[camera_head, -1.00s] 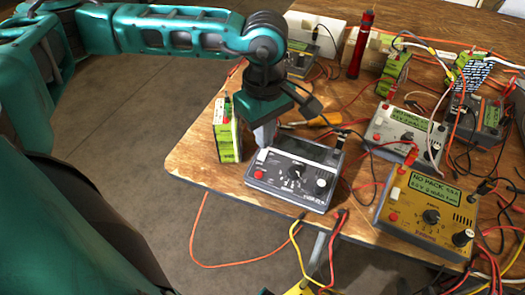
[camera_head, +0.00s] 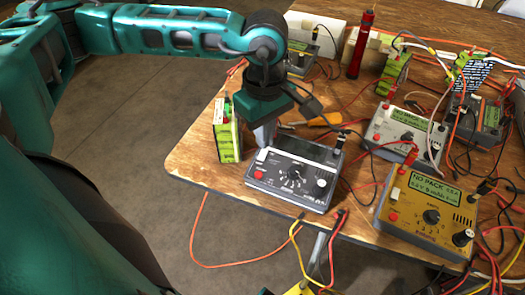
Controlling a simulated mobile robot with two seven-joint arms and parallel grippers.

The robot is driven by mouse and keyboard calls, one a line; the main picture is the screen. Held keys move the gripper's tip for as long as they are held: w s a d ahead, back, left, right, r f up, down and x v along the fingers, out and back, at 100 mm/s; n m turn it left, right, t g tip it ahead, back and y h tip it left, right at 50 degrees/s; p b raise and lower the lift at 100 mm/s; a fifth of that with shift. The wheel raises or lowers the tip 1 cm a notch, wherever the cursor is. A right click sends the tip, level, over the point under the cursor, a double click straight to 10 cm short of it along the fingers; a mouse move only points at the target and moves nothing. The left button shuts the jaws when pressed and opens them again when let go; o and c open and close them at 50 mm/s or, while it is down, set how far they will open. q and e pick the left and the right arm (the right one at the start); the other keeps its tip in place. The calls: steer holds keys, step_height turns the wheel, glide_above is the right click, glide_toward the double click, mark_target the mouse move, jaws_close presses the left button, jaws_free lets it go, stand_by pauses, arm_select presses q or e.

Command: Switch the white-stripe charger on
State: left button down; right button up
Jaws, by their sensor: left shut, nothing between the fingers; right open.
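A dark grey charger (camera_head: 290,182) sits at the table's front left edge, with a black dial, a red button and a blank dark screen. A white rocker switch (camera_head: 262,155) is at its upper left corner. My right gripper is not in view.
A green battery pack (camera_head: 228,138) stands just left of the gripper. A yellow charger (camera_head: 428,215) and a pale grey charger (camera_head: 398,130), both with lit screens, stand to the right. Loose cables cross the table; a red marker-like cylinder (camera_head: 361,45) stands behind.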

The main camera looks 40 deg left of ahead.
arm_select(q)
steer(key=shift+f+b, duration=0.85)
steer(key=shift+f, duration=0.1)
stand_by(0.8)
steer(key=shift+r, duration=0.1)
steer(key=shift+r+p, duration=2.1)
steer(key=shift+r, duration=1.35)
